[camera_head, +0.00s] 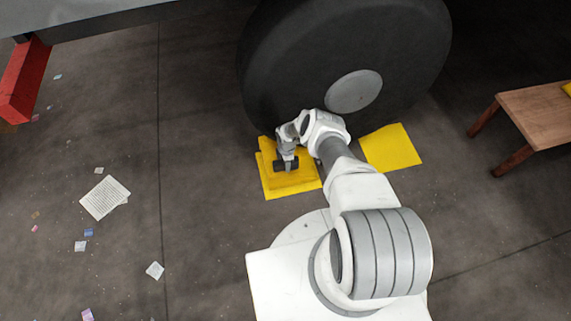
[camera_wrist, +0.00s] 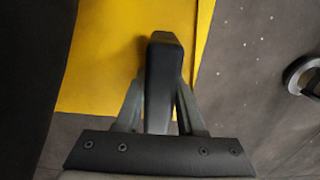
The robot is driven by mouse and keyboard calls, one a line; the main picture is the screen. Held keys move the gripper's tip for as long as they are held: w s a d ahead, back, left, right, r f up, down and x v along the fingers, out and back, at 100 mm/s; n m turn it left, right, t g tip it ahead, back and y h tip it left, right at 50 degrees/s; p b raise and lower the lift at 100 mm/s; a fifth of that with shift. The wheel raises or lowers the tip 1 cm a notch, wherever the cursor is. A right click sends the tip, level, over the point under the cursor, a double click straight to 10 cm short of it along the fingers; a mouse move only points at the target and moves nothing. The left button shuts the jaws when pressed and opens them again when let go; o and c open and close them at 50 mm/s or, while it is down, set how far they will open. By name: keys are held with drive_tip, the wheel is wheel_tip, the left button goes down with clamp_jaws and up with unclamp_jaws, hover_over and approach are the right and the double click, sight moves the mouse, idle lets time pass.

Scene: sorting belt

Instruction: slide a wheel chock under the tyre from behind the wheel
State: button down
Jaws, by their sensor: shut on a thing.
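The wheel chock (camera_head: 268,160) is a yellow block with a dark handle (camera_head: 286,165). It lies low at the lower left edge of the big black tyre (camera_head: 290,60); I cannot tell whether they touch. My gripper (camera_head: 286,158) points down and is shut on the dark handle. In the wrist view the handle (camera_wrist: 163,70) stands between the two fingers, with the yellow chock surface (camera_wrist: 105,60) beyond it. My arm and wrist hide the chock's right part. A dark surface, probably the tyre, fills the left of the wrist view.
A flat yellow patch (camera_head: 390,148) lies on the floor to the right, and more yellow (camera_head: 283,194) shows below the chock. A wooden bench (camera_head: 540,115) stands at right. A red part (camera_head: 22,85) hangs at upper left. Papers (camera_head: 104,198) litter the otherwise open floor at left.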

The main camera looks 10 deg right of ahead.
drive_tip(key=shift+w+f, duration=0.1)
drive_tip(key=shift+f, duration=0.15)
idle(0.7)
drive_tip(key=shift+c, duration=2.3)
unclamp_jaws()
drive_tip(key=shift+f, duration=0.1)
drive_tip(key=shift+s+a+f, duration=0.1)
drive_tip(key=shift+s, duration=0.25)
drive_tip(key=r+p, duration=0.3)
drive_tip(key=r, duration=0.3)
drive_tip(key=r+p, duration=0.3)
drive_tip(key=r, duration=0.3)
drive_tip(key=r+p, duration=0.3)
drive_tip(key=r, duration=0.3)
drive_tip(key=shift+w, duration=0.4)
